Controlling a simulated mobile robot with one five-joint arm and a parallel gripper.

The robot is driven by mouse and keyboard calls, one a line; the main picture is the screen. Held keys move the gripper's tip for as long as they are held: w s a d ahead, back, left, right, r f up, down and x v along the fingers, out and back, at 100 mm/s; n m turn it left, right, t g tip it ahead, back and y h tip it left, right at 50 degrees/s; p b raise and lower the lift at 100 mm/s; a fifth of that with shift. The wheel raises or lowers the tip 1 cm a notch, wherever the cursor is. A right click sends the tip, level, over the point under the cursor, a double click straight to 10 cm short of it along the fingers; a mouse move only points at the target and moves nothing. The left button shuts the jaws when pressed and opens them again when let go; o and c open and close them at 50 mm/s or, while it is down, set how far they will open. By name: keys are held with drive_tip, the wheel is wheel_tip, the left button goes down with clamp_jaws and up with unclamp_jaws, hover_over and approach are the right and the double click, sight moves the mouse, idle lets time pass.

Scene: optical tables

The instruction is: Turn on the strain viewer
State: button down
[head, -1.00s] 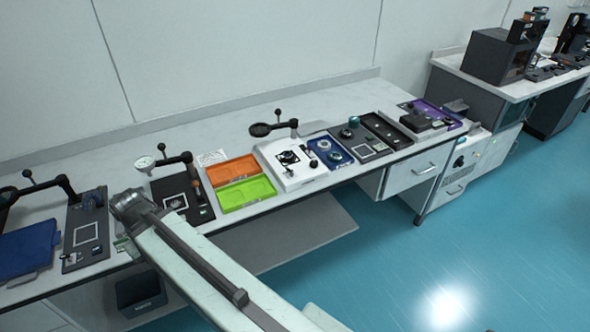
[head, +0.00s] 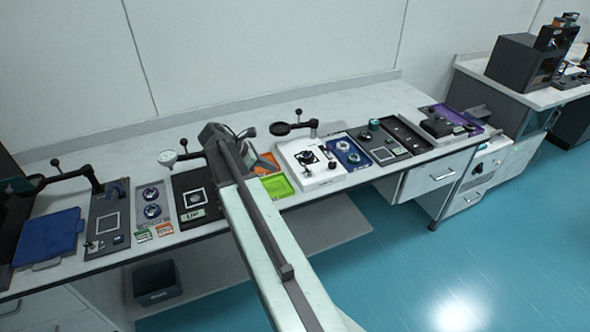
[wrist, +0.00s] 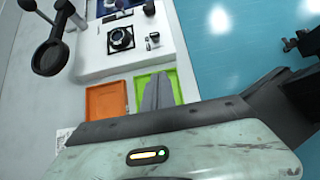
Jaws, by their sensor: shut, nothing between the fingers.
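No label lets me tell for sure which device is the strain viewer. A white unit with a black round stage (head: 308,158) stands right of the coloured trays, with a black magnifier on an arm (head: 281,129) at its back. In the wrist view the white unit (wrist: 85,62) is at the top, with its black stage (wrist: 121,38) and the magnifier (wrist: 50,57). My gripper (wrist: 158,80) is shut and empty, seen over the green tray (wrist: 177,82). In the head view my arm hides part of the orange and green trays, and the fingertips cannot be made out.
Right of the white unit are a blue tray (head: 349,150) and a purple tray (head: 468,121). Blue floor lies clear in front.

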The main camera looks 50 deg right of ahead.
sight(307, 169)
drive_tip(key=b+x, duration=0.4)
drive_tip(key=x, duration=0.1)
drive_tip(key=b+x, duration=0.4)
drive_tip(key=x, duration=0.1)
drive_tip(key=shift+f, duration=0.55)
drive_tip(key=d+r+p, duration=0.1)
drive_tip(key=s+d+r+p, duration=0.1)
drive_tip(key=shift+r+p, duration=0.3)
drive_tip(key=shift+r, duration=0.05)
drive_tip(key=shift+s+d+r, duration=0.1)
drive_tip(key=shift+d+r, duration=0.05)
drive_tip(key=shift+d, duration=0.35)
